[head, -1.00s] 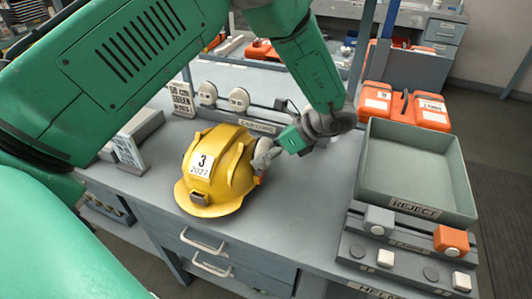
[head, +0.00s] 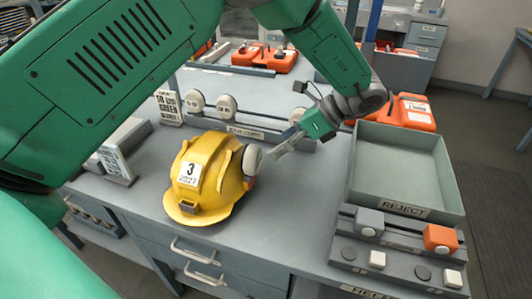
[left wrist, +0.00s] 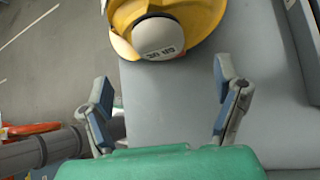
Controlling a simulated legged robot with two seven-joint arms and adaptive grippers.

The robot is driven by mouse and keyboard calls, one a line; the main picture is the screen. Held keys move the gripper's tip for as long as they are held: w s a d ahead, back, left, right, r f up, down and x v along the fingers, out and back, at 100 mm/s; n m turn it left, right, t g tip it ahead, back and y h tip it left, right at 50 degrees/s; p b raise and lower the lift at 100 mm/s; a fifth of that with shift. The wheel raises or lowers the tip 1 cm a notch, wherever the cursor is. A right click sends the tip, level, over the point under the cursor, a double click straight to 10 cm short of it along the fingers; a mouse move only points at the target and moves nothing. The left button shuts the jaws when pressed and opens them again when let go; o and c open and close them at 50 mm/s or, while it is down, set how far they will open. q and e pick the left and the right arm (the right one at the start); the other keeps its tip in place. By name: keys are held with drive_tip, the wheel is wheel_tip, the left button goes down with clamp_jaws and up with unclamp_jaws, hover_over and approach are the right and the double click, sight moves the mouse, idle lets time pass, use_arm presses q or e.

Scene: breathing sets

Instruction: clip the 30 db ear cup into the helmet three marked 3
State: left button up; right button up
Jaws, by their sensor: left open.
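The yellow helmet (head: 210,180) marked 3 stands on the grey bench, its label facing front left. The pale 30 dB ear cup (head: 252,160) sits against the helmet's right side. In the left wrist view the ear cup (left wrist: 158,36) shows its upside-down 30 dB label against the yellow shell (left wrist: 200,20). Whether its clip is fully seated cannot be seen. My left gripper (head: 278,150) is open and empty, just right of the cup and apart from it. In the left wrist view its spread fingers (left wrist: 163,86) have bare bench between them. My right gripper is not in view.
A rack (head: 250,130) behind the helmet holds several more pale ear cups. A green-grey REJECT tray (head: 405,208) stands at right, behind a fixture with blocks and white buttons (head: 377,259). Orange cases (head: 415,113) lie behind it. The bench between helmet and tray is clear.

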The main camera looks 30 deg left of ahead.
use_arm(q)
drive_tip(key=v, duration=0.2)
drive_tip(key=shift+w+d+r, duration=0.1)
drive_tip(key=shift+d+r, duration=0.1)
drive_tip(key=shift+d, duration=0.05)
idle(0.3)
